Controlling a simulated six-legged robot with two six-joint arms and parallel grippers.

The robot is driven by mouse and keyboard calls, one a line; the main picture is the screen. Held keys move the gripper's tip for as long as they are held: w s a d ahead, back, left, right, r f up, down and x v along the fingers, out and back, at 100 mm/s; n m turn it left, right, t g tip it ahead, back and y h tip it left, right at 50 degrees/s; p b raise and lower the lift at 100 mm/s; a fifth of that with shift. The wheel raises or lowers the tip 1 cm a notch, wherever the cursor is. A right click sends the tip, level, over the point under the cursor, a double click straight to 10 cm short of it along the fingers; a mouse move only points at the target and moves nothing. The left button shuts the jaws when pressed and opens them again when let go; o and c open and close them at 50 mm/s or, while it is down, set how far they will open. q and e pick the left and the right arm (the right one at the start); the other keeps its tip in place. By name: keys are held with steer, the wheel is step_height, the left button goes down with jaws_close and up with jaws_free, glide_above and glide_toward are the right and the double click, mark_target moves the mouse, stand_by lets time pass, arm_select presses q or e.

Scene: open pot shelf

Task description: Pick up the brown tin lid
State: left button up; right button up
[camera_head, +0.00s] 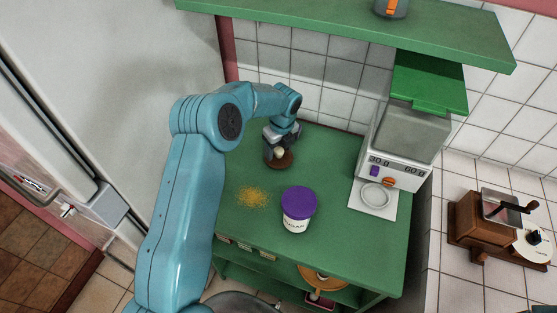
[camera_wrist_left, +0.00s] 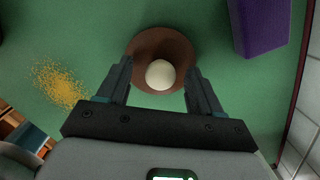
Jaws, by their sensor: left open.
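The brown tin lid (camera_head: 283,161) lies on the green counter below my left gripper (camera_head: 276,148). In the left wrist view it is a brown disc (camera_wrist_left: 143,49) with a round cream knob (camera_wrist_left: 160,75) on top. My left gripper (camera_wrist_left: 162,92) is open, with one finger on each side of the knob. I cannot tell whether the fingers touch the lid. In the head view the gripper hides part of the lid. My right gripper is not in view.
A white jar with a purple lid (camera_head: 298,202) stands in front of the gripper. Yellow powder (camera_head: 252,197) lies to its left. A grey and white scale (camera_head: 405,150) stands at the right, and a green shelf (camera_head: 330,22) hangs above. A wooden grinder (camera_head: 480,230) is farther right.

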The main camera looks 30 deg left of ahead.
arm_select(q)
steer(key=shift+w+d+r, duration=0.1)
steer(key=shift+w, duration=0.05)
steer(key=shift+d+r, duration=0.1)
steer(key=shift+c, duration=0.3)
steer(key=shift+s, duration=0.25)
steer(key=c, duration=1)
steer(key=shift+w, duration=0.1)
steer(key=shift+c, duration=0.3)
